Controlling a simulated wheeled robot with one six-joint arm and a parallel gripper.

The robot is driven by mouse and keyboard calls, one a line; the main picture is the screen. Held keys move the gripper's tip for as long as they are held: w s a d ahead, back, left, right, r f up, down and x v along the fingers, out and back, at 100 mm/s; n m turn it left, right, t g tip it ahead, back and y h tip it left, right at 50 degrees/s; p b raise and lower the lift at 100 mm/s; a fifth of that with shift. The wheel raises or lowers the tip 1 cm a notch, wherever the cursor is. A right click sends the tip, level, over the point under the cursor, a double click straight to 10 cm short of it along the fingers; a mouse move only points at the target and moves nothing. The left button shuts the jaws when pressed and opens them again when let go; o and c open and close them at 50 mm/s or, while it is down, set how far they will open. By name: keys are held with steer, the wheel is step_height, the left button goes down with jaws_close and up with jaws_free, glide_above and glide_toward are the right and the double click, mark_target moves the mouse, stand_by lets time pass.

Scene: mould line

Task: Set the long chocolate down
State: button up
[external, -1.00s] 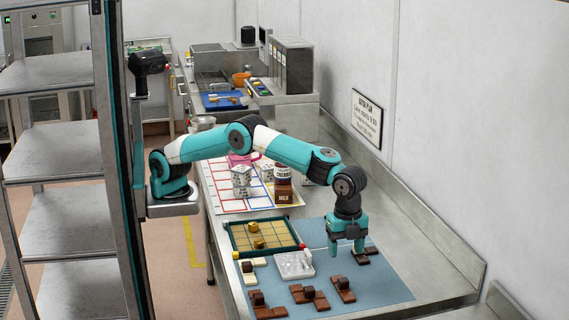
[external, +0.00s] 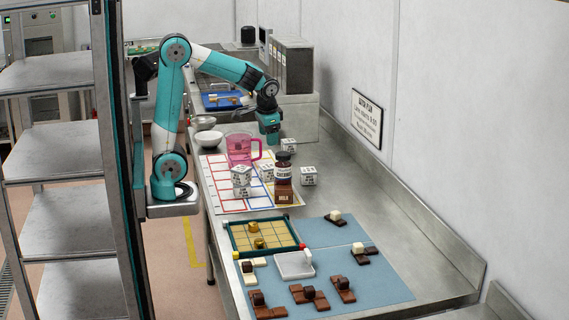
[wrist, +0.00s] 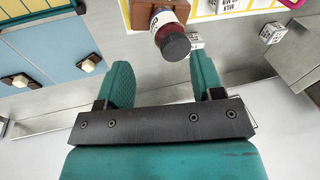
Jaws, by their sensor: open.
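Several brown chocolate pieces lie on the blue mat (external: 385,290); I cannot tell which one is the long chocolate. One brown piece with a white block (external: 335,217) is at the mat's far edge, and another with a white and a dark block (external: 362,252) is nearer. Two such pieces also show at the left of the wrist view (wrist: 20,80). More brown pieces (external: 310,298) lie along the front. A white tray (external: 293,266) stands beside a green-framed grid board (external: 235,238). My gripper (external: 270,138) is open and empty, raised at the back of the counter, away from the chocolates.
Bowls (external: 207,139) are at the left. The wall runs along the right; the counter beside the mat is clear.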

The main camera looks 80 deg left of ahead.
steer(key=s+a+f+n, duration=0.1)
steer(key=s+a+n, duration=0.1)
steer(key=s, duration=0.6)
steer(key=s+a+f+n+g+y, duration=0.1)
steer(key=s+a+n, duration=0.2)
steer(key=s+a, duration=0.2)
steer(key=s, duration=0.2)
steer(key=shift+s+a+f+n, duration=0.25)
steer(key=shift+s+a+n, duration=0.05)
steer(key=shift+s, duration=0.1)
